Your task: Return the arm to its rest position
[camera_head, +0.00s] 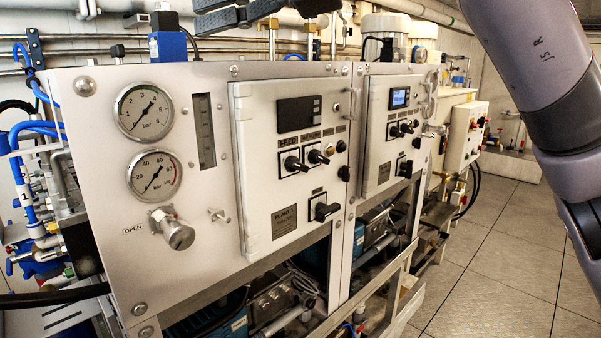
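My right arm (541,75), grey with a dark joint band and the marking "J5 R", comes in at the top right. It runs down along the right edge, and parts of it lie outside the picture. A black gripper (238,16) shows at the top edge, above the front panel and apart from it. It lies toward the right arm's side and seems to be my right one. It is cut off by the frame, so its opening is unclear. Nothing shows held in it. My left arm and gripper are not in view.
A white watermaker panel (91,114) with two round gauges (145,112) and a silver valve knob (172,228) fills the left and middle. Hinged control boxes (265,168) carry black switches. Pipes run along the back wall. Tiled floor (495,265) is free at the right.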

